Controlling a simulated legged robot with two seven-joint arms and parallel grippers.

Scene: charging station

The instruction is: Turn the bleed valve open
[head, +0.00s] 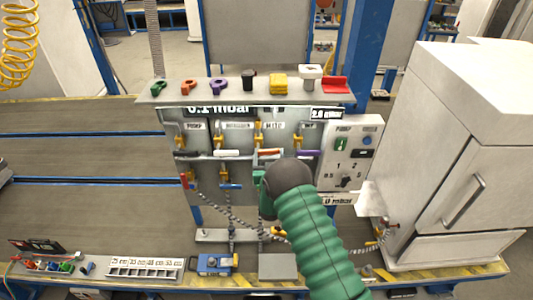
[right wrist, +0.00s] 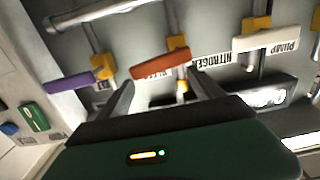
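The bleed valve appears to be the one with the orange-red lever (head: 269,152), third from the left on the grey panel (head: 228,178). Its label is partly hidden. In the right wrist view the lever (right wrist: 160,64) lies crosswise, just beyond and between the fingertips, on a yellow valve body. My right gripper (head: 264,186) is in front of the panel, just below the lever. In the wrist view its two fingers (right wrist: 164,88) are spread with nothing between them. Contact with the lever cannot be told. My left gripper is not in view.
A purple lever (right wrist: 69,83) and a white lever (right wrist: 265,40) flank the red one closely. A pump control box (head: 349,152) stands right of the panel, beside a white cabinet (head: 460,160). Several spare handles line the shelf (head: 180,97) above. Hoses hang below.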

